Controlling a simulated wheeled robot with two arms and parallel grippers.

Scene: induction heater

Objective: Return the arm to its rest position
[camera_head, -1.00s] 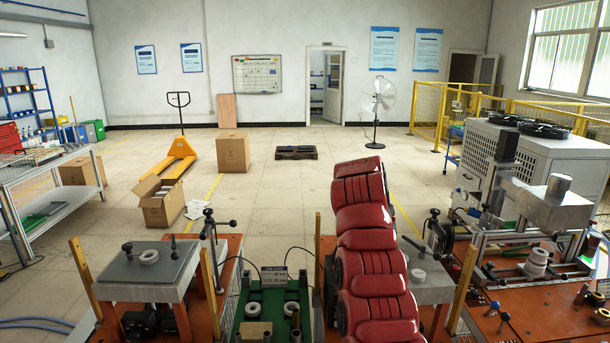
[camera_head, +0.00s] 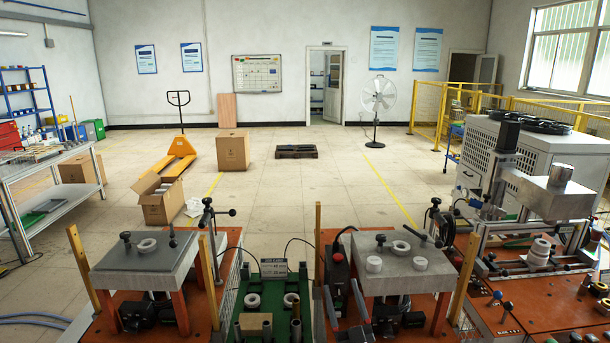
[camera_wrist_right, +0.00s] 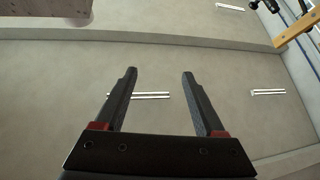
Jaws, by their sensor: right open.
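My right gripper (camera_head: 340,284) shows at the bottom of the head view, its two dark fingers pointing up, in front of the right grey-topped stand (camera_head: 432,280). In the right wrist view its fingers (camera_wrist_right: 158,77) are spread apart with nothing between them, against a pale ceiling with light strips. The red arm links are out of the head view. My left arm and gripper are not in view.
White rings (camera_head: 374,264) lie on the right stand. A left stand (camera_head: 130,262) holds another ring (camera_head: 147,245). A green base (camera_head: 240,290) with rings sits between them. A machine (camera_head: 550,195) stands at right.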

